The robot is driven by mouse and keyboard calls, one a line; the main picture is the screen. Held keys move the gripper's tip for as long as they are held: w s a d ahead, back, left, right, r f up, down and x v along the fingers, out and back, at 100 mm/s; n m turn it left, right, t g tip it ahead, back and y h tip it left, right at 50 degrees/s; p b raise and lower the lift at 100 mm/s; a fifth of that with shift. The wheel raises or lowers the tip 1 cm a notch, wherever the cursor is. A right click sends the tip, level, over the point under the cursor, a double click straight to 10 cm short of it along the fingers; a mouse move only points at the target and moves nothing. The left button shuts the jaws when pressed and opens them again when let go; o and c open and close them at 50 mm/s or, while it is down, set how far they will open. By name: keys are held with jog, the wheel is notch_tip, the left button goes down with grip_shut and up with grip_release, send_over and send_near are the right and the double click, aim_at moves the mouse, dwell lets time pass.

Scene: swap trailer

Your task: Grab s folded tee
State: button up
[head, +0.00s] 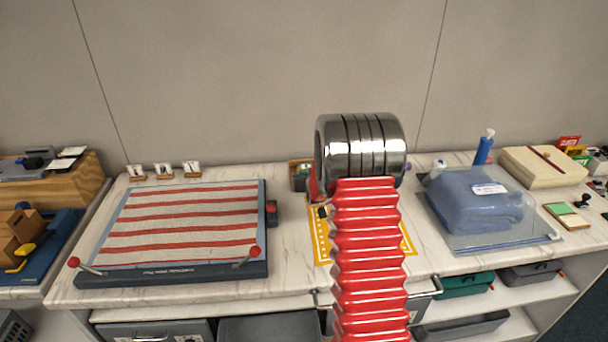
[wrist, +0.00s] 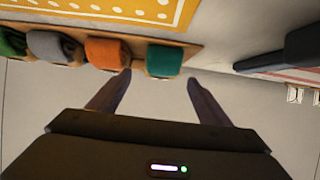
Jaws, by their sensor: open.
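Several small rolled or folded cloths sit in a row along a wooden tray (wrist: 197,58) in the wrist view: a teal one (wrist: 164,61), an orange one (wrist: 106,52), a grey one (wrist: 52,46) and a green one (wrist: 10,42). I cannot tell which is the s tee; no size mark is readable. My gripper (wrist: 158,78) is open and empty, its fingertips close to the orange and teal cloths. In the head view my red arm hides the gripper and most of this row. A blue folded garment (head: 466,200) lies under clear plastic at right.
A red-and-white striped cloth (head: 185,225) lies on a dark-framed board (head: 170,275) at left. A yellow patterned mat (head: 320,240) is partly behind my arm. Bare marble counter (head: 287,240) shows between.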

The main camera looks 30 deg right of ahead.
aim_at(306, 171)
jog(key=shift+x, duration=2.15)
jog(key=shift+x, duration=2.6)
jog(key=shift+a, duration=0.15)
jog(key=shift+c, duration=0.2)
jog(key=c, duration=1.2)
notch_tip(306, 171, up, 10)
jog(key=shift+r, duration=0.1)
